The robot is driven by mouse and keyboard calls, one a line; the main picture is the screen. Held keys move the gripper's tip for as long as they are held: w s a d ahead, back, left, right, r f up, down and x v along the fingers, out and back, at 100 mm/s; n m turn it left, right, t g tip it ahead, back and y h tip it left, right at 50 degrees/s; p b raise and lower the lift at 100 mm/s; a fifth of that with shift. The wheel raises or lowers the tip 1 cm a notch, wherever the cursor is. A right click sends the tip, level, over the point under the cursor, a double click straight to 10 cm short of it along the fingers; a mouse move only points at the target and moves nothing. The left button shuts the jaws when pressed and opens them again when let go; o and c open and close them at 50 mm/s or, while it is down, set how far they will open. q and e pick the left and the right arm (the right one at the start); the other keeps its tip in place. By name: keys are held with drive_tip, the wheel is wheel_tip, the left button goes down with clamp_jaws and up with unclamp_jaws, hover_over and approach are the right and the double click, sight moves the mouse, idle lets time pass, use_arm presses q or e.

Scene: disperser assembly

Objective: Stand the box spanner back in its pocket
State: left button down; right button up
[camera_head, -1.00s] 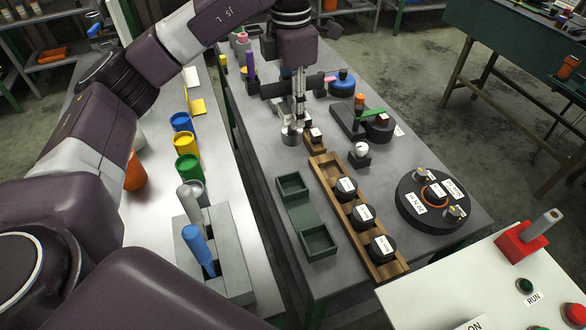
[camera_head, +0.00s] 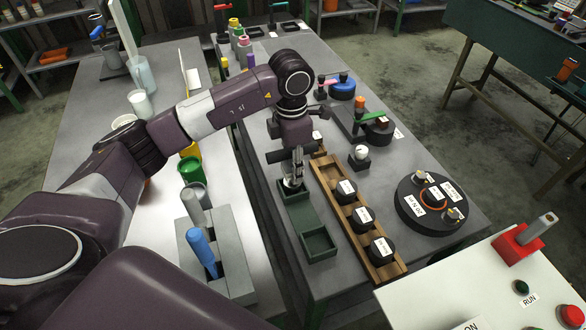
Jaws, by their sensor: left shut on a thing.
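My left gripper (camera_head: 294,164) points down over the far end of the green two-pocket tray (camera_head: 302,218). It is shut on a silver metal piece with a round lower end (camera_head: 292,184), which looks like the box spanner; the fingers hide much of it. The piece is upright and covers most of the tray's far pocket. I cannot tell whether it is inside the pocket or just above it. The tray's near pocket (camera_head: 319,243) is empty. My right gripper is not in view.
A wooden rack (camera_head: 331,196) with several labelled black pucks stands right of the tray. A grey block (camera_head: 232,258) at left holds a blue-handled tool (camera_head: 200,247) and a grey rod (camera_head: 193,206). A black round fixture (camera_head: 432,203) stands at right.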

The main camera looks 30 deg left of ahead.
use_arm(q)
drive_tip(key=shift+f, duration=0.95)
drive_tip(key=c, duration=1.4)
unclamp_jaws()
drive_tip(key=shift+c, duration=0.2)
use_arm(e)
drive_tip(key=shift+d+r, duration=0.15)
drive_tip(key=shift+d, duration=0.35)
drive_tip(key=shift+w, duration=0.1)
use_arm(q)
wheel_tip(320, 180, up, 11)
drive_tip(key=b, duration=0.2)
drive_tip(key=shift+s+b, duration=0.1)
drive_tip(key=shift+b, duration=0.25)
drive_tip(key=shift+s+r, duration=0.1)
drive_tip(key=shift+r, duration=0.5)
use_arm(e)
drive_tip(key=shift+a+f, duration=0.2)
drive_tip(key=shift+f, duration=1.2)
